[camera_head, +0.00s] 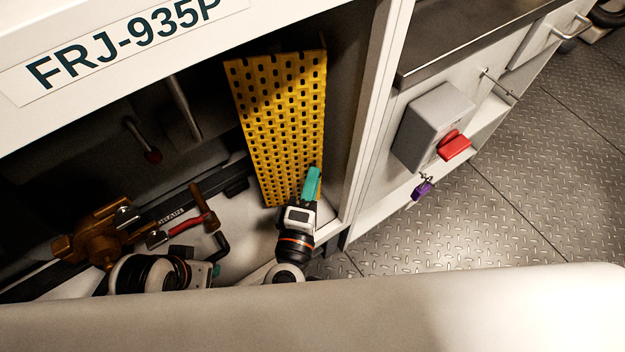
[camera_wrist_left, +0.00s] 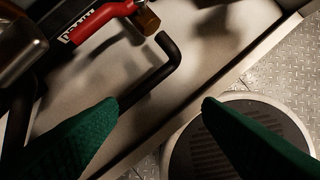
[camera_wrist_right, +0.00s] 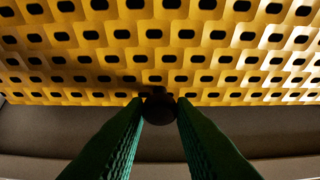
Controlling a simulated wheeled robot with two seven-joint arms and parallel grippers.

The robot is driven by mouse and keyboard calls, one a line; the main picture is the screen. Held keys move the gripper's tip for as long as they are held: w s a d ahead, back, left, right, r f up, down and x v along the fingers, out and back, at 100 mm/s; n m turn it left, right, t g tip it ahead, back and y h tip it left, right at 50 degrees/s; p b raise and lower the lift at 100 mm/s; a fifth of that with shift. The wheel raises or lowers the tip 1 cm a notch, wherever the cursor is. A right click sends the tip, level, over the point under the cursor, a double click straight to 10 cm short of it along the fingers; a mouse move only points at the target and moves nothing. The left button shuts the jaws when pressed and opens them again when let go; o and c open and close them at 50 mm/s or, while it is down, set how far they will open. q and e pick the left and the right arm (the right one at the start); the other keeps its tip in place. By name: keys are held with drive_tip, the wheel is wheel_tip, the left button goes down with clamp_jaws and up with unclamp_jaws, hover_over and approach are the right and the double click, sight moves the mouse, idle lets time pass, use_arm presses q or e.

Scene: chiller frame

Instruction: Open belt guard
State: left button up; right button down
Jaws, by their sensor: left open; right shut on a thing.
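The belt guard (camera_head: 280,115) is a yellow perforated panel standing tilted inside the frame's open bay. It fills the upper part of the right wrist view (camera_wrist_right: 165,50). My right gripper (camera_head: 312,184) is at the guard's lower right edge. In the right wrist view its green fingers (camera_wrist_right: 159,112) are shut on a dark round knob (camera_wrist_right: 158,106) at the guard's edge. My left gripper (camera_head: 214,270) is low in the bay, left of the guard and apart from it. In the left wrist view its fingers (camera_wrist_left: 160,106) are open with nothing between them.
A red-handled drain valve (camera_head: 184,229), brass fittings (camera_head: 100,232) and a black bent rod (camera_wrist_left: 165,65) lie near my left gripper. A grey box with a red switch (camera_head: 453,146) and a purple padlock (camera_head: 422,190) are on the outside right. Patterned metal floor (camera_head: 480,230) is clear there.

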use_arm(q)
drive_tip(key=shift+w+d+r+t+b, duration=0.1)
drive_tip(key=shift+w+d+t, duration=0.1)
drive_tip(key=shift+w+t, duration=0.3)
drive_tip(key=shift+w+d+r+t+b, duration=0.1)
drive_tip(key=shift+w+d+t+b, duration=0.1)
drive_tip(key=shift+w, duration=0.45)
drive_tip(key=shift+w+d+t+b, duration=0.1)
drive_tip(key=shift+w+d+t, duration=0.15)
drive_tip(key=shift+w, duration=0.35)
use_arm(e)
drive_tip(key=shift+s+a+m+g+h, duration=0.25)
drive_tip(key=shift+s+m+g+h, duration=0.15)
drive_tip(key=shift+s+m+h, duration=0.4)
drive_tip(key=shift+w, duration=0.2)
drive_tip(key=c, duration=1.2)
unclamp_jaws()
drive_tip(key=shift+c, duration=0.2)
use_arm(q)
drive_tip(key=shift+a, duration=0.1)
drive_tip(key=s, duration=0.1)
drive_tip(key=g, duration=0.1)
drive_tip(key=s, duration=0.1)
drive_tip(key=shift+s+a+f+g+p, duration=0.25)
drive_tip(key=shift+s+a+f+p, duration=0.1)
use_arm(e)
drive_tip(key=v, duration=0.7)
drive_tip(key=shift+s, duration=0.2)
drive_tip(key=shift+o, duration=0.2)
drive_tip(key=shift+a+f, duration=0.1)
